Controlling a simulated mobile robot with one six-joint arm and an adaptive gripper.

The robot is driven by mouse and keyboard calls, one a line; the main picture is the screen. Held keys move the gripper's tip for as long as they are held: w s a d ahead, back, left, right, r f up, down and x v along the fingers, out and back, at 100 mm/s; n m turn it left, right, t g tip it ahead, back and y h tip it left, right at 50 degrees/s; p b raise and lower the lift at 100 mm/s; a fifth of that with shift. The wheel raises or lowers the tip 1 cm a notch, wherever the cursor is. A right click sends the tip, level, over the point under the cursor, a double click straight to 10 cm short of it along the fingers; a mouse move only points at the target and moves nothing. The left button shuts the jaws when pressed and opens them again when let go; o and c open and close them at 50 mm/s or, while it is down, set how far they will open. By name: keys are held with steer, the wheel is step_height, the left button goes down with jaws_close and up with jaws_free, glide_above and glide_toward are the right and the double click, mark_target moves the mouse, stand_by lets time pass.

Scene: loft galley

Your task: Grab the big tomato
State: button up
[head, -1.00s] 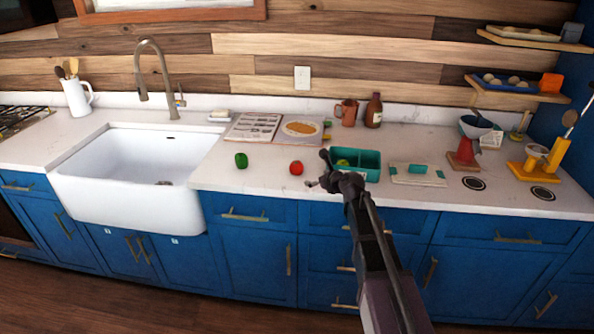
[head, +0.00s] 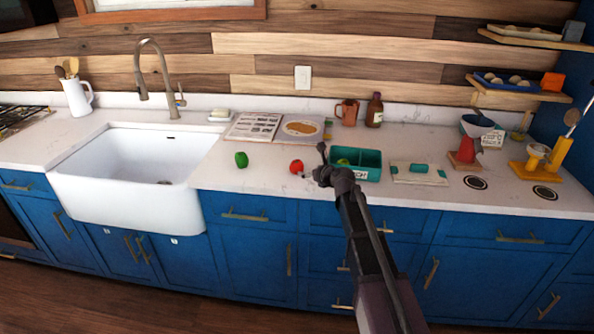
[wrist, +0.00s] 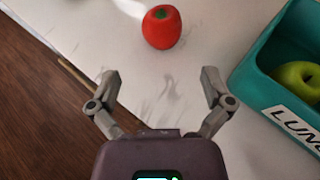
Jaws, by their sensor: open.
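A red tomato (head: 296,167) with a green top sits on the white counter, left of the teal lunch box. In the wrist view the tomato (wrist: 161,27) lies ahead of my fingertips, roughly between their lines and apart from them. My gripper (wrist: 158,80) is open and empty over the counter's front edge. In the head view my gripper (head: 312,168) is just right of the tomato and in front of the lunch box.
The teal lunch box (head: 368,157) stands close on the right, with a green apple (wrist: 300,80) inside. A green pepper (head: 241,160) lies to the left, past bare counter.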

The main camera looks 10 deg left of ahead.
mark_target(300, 168)
steer(key=shift+b+x, duration=0.75)
steer(key=shift+x, duration=1.95)
steer(key=shift+b+x, duration=1.1)
steer(key=shift+x, duration=1.5)
steer(key=shift+d+f, duration=0.1)
steer(key=c, duration=1)
